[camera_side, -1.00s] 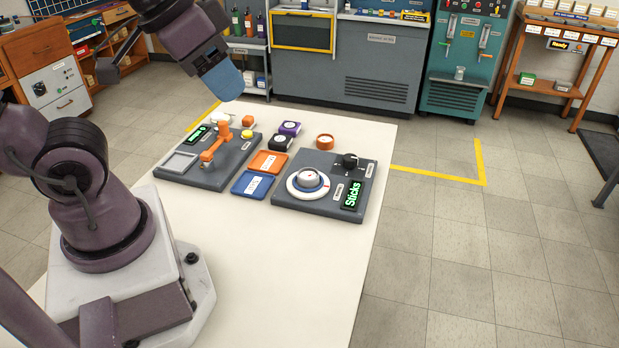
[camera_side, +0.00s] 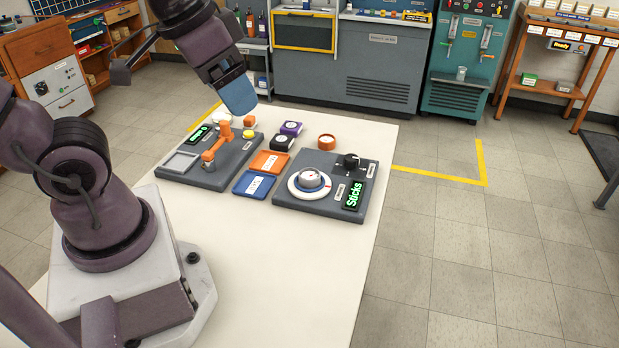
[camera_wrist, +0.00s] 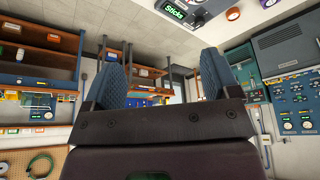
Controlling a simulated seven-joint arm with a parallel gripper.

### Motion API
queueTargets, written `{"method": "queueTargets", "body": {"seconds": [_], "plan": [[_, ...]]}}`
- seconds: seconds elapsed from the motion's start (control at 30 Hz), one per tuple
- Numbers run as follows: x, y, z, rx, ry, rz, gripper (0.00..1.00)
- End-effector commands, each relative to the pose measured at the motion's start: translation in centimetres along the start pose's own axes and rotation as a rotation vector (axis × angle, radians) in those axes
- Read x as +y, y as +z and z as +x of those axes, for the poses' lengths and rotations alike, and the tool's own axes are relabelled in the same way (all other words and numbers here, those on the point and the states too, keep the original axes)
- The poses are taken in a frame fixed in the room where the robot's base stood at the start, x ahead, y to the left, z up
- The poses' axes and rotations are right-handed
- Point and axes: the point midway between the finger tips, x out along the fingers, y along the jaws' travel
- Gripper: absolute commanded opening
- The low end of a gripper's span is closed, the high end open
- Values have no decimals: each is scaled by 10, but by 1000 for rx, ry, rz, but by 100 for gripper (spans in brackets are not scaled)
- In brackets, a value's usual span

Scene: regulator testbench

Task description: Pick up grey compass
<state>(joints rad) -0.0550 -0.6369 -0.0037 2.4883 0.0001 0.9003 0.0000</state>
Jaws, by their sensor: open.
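A round grey piece with a pale dial face (camera_side: 311,178), which looks like the grey compass, sits on a white and blue ring on the right-hand dark panel (camera_side: 285,200). My gripper (camera_side: 240,96) hangs in the air above the far left part of the table, up and left of that piece and well apart from it. In the wrist view my gripper's two blue fingers (camera_wrist: 162,72) stand wide apart with nothing between them. The grey piece cannot be made out clearly in the wrist view.
The left-hand panel (camera_side: 205,178) carries an orange arm-like fixture (camera_side: 215,148). Between the panels lie orange (camera_side: 269,162) and blue (camera_side: 254,185) trays. Purple (camera_side: 291,128) and black (camera_side: 281,143) pieces and an orange ring (camera_side: 326,141) stand behind. A black knob (camera_side: 350,161) and "Sticks" display (camera_side: 353,195) flank the ring. The front table is clear.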

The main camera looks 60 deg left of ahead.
Motion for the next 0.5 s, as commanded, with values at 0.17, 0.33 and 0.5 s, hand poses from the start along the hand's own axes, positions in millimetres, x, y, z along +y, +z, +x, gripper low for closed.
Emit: {"method": "queueTargets", "body": {"seconds": [0.17,0.33,0.5], "plan": [[-21,-22,41,-181,-29,-15,82],[-46,-46,88,-311,-3,155,82],[-73,-63,147,-404,85,432,82]]}}
